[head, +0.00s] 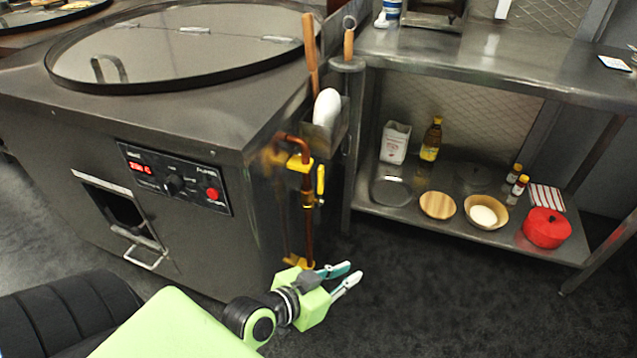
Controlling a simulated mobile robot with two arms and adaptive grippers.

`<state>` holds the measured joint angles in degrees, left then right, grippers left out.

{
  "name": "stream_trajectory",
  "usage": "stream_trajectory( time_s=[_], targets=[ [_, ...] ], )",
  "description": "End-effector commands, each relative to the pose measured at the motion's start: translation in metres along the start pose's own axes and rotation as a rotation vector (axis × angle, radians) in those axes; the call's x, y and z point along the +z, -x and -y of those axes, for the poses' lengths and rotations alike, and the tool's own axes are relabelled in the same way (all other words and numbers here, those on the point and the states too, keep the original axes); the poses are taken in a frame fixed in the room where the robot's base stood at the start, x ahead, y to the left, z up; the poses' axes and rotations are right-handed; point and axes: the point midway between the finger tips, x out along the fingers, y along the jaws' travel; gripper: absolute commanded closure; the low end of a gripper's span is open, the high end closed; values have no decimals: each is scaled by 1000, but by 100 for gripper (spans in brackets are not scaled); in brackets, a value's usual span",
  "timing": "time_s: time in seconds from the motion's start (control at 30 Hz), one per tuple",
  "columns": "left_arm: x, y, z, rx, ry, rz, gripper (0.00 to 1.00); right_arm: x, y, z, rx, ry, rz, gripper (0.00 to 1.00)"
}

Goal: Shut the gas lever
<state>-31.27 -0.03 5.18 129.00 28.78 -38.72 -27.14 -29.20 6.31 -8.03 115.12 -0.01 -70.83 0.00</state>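The gas lever (320,180) is a small yellow handle on a copper pipe (308,226) at the right side of the tandoor cabinet. The lever stands upright, about in line with the pipe. Yellow fittings sit on the pipe near it. My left gripper (355,271) is low and in front of the pipe's lower end, below the lever and apart from it. Its two teal and white fingers point right with a gap between them, and it holds nothing. My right gripper is not in view.
The tandoor cabinet (60,130) with a control panel (175,180) fills the left. A holder with wooden-handled tools (311,50) hangs above the lever. A steel shelf table (450,60) with bottles, bowls and a red pot (546,228) stands right. Dark floor is clear in front.

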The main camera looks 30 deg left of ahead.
Motion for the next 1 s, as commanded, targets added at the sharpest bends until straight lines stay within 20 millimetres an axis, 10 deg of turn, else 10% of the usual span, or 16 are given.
stream_trajectory(
  time_s=[0.2,0.4,1.0],
  targets=[
    [-54,14,80,-236,44,-321,85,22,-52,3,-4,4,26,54],
    [-65,38,133,-423,72,-448,85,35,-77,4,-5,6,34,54],
    [-95,-10,173,-463,79,-471,85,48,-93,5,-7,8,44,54]
  ],
)
